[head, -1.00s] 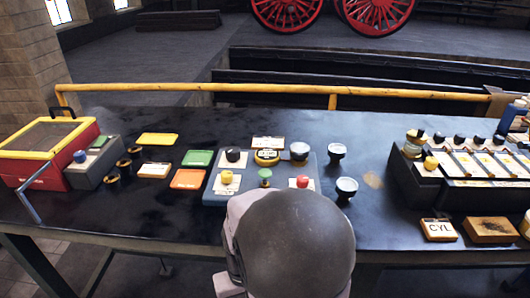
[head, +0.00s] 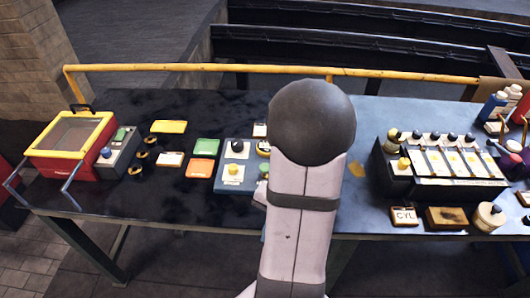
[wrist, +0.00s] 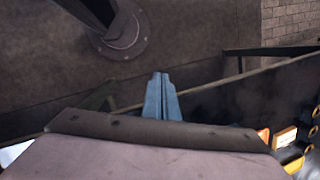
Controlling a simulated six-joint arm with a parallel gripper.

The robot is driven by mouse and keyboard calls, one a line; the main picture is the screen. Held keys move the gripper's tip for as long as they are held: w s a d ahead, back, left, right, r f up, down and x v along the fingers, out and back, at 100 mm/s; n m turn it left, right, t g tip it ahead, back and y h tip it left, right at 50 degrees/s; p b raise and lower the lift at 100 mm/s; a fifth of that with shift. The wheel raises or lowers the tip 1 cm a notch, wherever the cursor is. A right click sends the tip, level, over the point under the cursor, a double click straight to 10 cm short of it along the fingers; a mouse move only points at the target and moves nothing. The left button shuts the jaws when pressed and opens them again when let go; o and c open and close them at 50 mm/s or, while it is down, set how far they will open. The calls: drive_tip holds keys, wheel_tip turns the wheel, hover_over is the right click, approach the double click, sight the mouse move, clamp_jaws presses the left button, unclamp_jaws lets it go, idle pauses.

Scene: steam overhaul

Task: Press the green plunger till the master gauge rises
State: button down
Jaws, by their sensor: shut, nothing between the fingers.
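The green plunger (head: 264,170) shows at the edge of my arm in the head view, on a blue-grey panel (head: 226,188). A yellow knob (head: 233,170) and a black knob (head: 237,147) stand left of it. A yellow-ringed round piece (head: 264,147) is partly covered by my arm. My arm hides the panel's right side and the round gauges there; the master gauge cannot be made out. My gripper (wrist: 162,98) shows in the wrist view with its blue-grey fingers together and empty, apart from the panel. It is hidden in the head view.
A red box with a yellow rim (head: 99,122) stands at the left. A dark rack with white strips (head: 386,172) stands at the right, near a CYL block (head: 404,216). Green (head: 206,146) and orange (head: 201,169) cards lie left of the panel. A yellow rail (head: 200,67) runs behind.

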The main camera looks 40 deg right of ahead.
drive_tip(key=w+d+r+m+t+h+p, duration=0.2)
drive_tip(key=w+d+r+m+t, duration=0.2)
drive_tip(key=w+d+r+m, duration=0.2)
drive_tip(key=w+d+r+m+t+h+p, duration=0.2)
drive_tip(key=w+d+r+m+t, duration=0.2)
drive_tip(key=w, duration=0.7)
drive_tip(key=d+r+m, duration=0.2)
drive_tip(key=d+m, duration=0.2)
drive_tip(key=d, duration=0.1)
drive_tip(key=shift+w+d+r+m+t, duration=0.3)
drive_tip(key=shift+r, duration=0.05)
drive_tip(key=shift+f, duration=0.2)
wheel_tip(320, 180, down, 7)
drive_tip(key=b, duration=0.5)
drive_tip(key=shift+r, duration=0.15)
drive_tip(key=shift+f+b, duration=0.9)
drive_tip(key=shift+b, duration=0.45)
